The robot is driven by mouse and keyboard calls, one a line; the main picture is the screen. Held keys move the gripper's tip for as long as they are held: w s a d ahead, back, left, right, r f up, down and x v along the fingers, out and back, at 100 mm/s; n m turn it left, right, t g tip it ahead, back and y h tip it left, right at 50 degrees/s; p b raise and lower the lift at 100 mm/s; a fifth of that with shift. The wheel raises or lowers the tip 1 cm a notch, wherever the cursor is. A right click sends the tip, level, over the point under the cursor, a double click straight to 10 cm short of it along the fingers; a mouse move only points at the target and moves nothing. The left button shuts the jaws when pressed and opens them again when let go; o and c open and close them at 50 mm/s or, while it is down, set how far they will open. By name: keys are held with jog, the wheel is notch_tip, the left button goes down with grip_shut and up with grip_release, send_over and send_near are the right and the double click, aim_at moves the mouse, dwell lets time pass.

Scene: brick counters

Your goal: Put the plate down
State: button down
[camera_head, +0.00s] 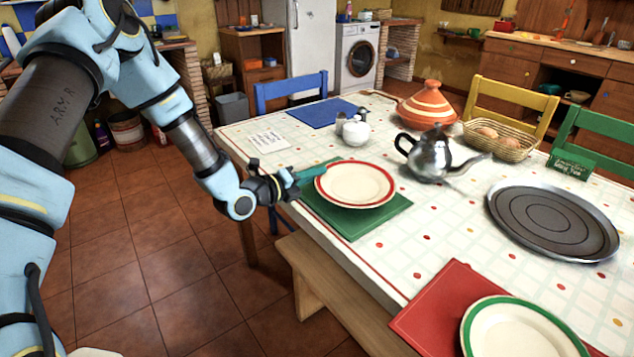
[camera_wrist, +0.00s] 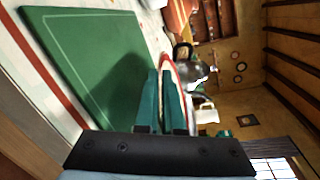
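The cream plate with a red rim (camera_head: 355,185) is level over the green placemat (camera_head: 345,224) at the table's near left edge. My gripper (camera_head: 308,174) is shut on the plate's left rim, with teal fingers. In the wrist view, the plate (camera_wrist: 172,72) shows edge-on between the fingertips of my gripper (camera_wrist: 168,88). A gap and a dark shadow on the placemat (camera_wrist: 85,50) show the plate held a little above it. The plate's far side is hidden in the wrist view.
A silver teapot (camera_head: 432,155) stands right of the plate, and a white sugar bowl (camera_head: 355,131) behind it. A round metal tray (camera_head: 553,220) and a green-rimmed plate (camera_head: 520,332) on a red placemat (camera_head: 440,312) lie further right. A wooden bench (camera_head: 340,290) is below the table edge.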

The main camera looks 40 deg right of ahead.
notch_tip(320, 180, down, 3)
jog(key=shift+r, duration=0.2)
jog(key=c, duration=1.3)
grip_release()
jog(key=shift+a, duration=0.1)
